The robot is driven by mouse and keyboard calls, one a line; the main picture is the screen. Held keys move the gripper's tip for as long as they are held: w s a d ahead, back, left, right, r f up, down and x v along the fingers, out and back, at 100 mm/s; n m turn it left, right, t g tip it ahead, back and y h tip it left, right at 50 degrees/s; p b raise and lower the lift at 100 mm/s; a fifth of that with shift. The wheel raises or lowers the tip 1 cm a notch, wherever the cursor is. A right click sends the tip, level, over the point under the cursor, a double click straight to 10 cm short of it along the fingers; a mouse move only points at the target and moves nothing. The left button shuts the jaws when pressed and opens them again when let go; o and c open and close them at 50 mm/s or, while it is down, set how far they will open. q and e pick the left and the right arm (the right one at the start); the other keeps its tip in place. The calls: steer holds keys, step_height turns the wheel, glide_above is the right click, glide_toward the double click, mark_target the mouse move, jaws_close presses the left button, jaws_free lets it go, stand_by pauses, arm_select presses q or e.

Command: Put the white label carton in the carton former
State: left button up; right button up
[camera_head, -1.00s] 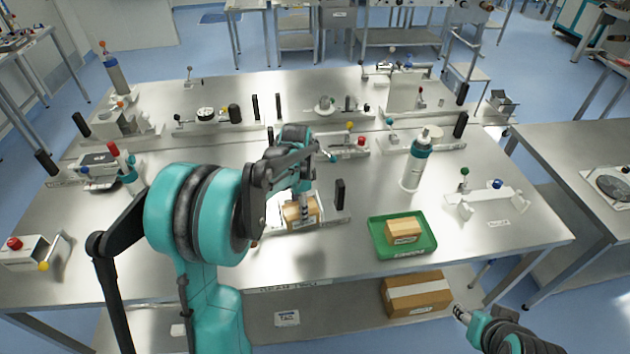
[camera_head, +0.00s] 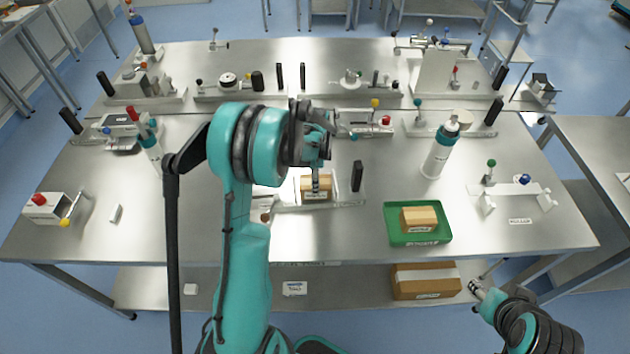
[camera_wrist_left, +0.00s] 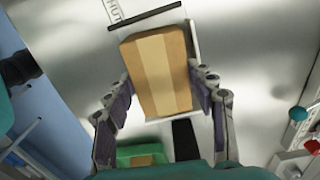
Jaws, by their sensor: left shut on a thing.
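A small tan carton (camera_head: 316,184) with a paler tape band stands at the metal fixture plate (camera_head: 343,199) in the middle of the table. It also shows in the left wrist view (camera_wrist_left: 160,75), between both fingers. My left gripper (camera_head: 317,178) comes down from above and is shut on it. Whether the carton rests fully on the plate is hard to tell. I cannot read its label, and the fixture's left part is hidden by my arm. My right gripper (camera_head: 476,287) is low at the right, in front of the table, away from the cartons; its fingers are too small to judge.
A green tray (camera_head: 394,230) holds another tan carton (camera_head: 419,218) to the right. A black post (camera_head: 357,176) stands right of the held carton. A white bottle (camera_head: 438,155) is farther right. A larger carton (camera_head: 425,281) lies on the lower shelf.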

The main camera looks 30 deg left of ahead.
arm_select(q)
steer(key=shift+f, duration=0.1)
steer(key=shift+f, duration=0.15)
steer(key=o, duration=1.3)
